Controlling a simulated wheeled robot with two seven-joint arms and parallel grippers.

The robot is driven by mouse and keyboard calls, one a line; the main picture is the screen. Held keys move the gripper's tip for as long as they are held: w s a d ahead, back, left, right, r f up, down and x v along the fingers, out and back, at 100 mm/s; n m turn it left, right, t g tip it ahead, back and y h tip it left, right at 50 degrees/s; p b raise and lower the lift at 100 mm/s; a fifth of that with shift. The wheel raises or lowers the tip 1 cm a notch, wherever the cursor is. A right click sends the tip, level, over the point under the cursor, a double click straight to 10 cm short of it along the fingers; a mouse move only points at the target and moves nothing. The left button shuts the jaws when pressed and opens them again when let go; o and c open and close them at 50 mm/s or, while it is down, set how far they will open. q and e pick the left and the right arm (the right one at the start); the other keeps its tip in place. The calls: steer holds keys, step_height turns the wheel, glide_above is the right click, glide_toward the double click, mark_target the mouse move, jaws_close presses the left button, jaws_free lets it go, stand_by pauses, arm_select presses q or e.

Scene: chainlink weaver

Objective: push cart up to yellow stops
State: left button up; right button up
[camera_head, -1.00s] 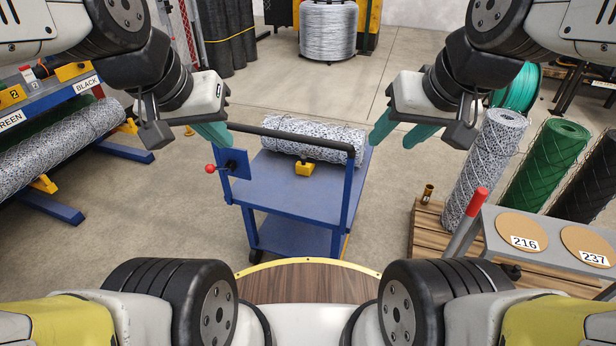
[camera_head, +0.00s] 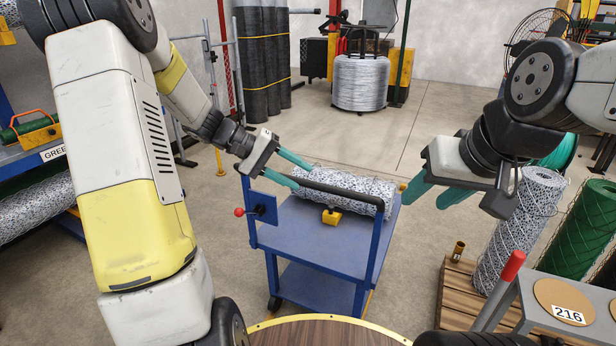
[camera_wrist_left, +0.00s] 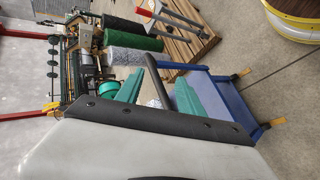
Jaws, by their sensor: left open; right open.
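The blue cart (camera_head: 318,232) stands on the floor ahead with its black push handle (camera_head: 345,193) towards me. My left gripper (camera_head: 305,177) is open at the handle's left end. In the left wrist view the black bar (camera_wrist_left: 153,72) shows between its green fingers (camera_wrist_left: 158,88); I cannot tell whether they touch. My right gripper (camera_head: 424,204) is open and empty, just right of the handle's right end. I cannot make out the yellow stops on the floor.
A wire coil (camera_head: 360,82) stands at the back and dark rolls (camera_head: 262,55) at back left. A wooden pallet (camera_head: 455,300) with mesh rolls is on the right, near a grey stand (camera_head: 535,318). Floor between cart and coil looks clear.

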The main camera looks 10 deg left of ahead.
mark_target(301, 183)
arm_select(q)
steer(key=w+a+f+n+t+h, duration=0.45)
steer(key=w+a+f, duration=0.25)
steer(key=w+f, duration=0.35)
steer(key=shift+t+y, duration=0.35)
steer(key=shift+t, duration=0.1)
steer(key=x, duration=0.7)
steer(key=shift+w+d+f, duration=0.1)
steer(key=shift+w+d, duration=0.05)
steer(key=shift+w, duration=0.3)
jaws_close()
